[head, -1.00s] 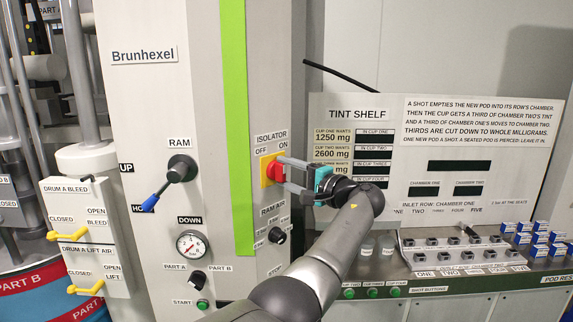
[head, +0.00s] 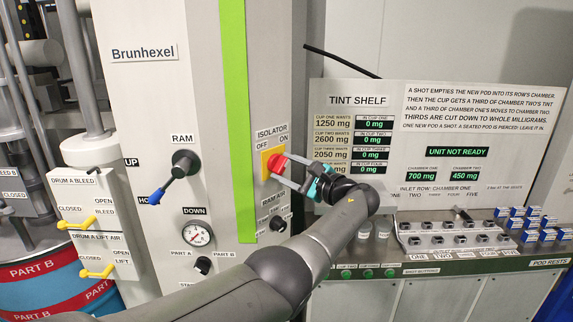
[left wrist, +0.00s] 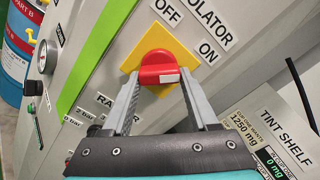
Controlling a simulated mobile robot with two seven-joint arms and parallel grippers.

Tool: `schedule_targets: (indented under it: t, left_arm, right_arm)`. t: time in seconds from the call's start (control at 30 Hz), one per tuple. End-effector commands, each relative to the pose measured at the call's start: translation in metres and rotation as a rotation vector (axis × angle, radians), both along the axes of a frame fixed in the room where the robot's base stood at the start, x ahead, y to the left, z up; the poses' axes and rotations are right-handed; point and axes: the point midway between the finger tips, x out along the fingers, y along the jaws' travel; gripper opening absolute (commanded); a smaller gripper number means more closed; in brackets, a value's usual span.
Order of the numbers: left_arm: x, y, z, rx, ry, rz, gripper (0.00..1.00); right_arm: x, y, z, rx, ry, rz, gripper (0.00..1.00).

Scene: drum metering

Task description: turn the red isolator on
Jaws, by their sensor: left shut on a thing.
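The red isolator (head: 275,162) is a rotary knob on a yellow plate (head: 266,154) on the grey cabinet, under the labels OFF and ON. My left gripper (head: 281,168) reaches it from the right, shut on its red handle. In the left wrist view the isolator (left wrist: 157,68) sits between the two fingertips of the gripper (left wrist: 158,77). Its white mark is at the handle's right end there, on the ON label's side. The shelf displays are lit, and one (head: 457,151) reads UNIT NOT READY. My right gripper is not in view.
The RAM lever (head: 172,178) and a pressure gauge (head: 197,235) are on the cabinet left of the isolator. Below the isolator are RAM AIR labels and a black knob (head: 278,224). The tint shelf panel (head: 350,97) and several blue-and-white pods (head: 520,222) are at the right.

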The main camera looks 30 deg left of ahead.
Motion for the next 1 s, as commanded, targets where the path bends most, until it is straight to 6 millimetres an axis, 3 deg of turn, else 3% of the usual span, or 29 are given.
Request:
schedule_targets:
  t: [0.6,0.63,0.87,1.0]
  left_arm:
    - [-0.0003,-0.0003,-0.0017,0.008,0.041,-0.001,0.04]
    - [-0.0003,-0.0003,-0.0017,0.008,0.041,-0.001,0.63]
    - [-0.0003,-0.0002,-0.0011,0.008,0.038,0.0,0.89]
    - [-0.0002,-0.0002,-0.0007,0.008,0.037,-0.001,0.9]
  right_arm:
    - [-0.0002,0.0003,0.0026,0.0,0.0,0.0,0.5]
    - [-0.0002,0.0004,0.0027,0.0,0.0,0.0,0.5]
    - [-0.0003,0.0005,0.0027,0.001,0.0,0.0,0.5]
    - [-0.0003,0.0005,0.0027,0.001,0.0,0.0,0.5]
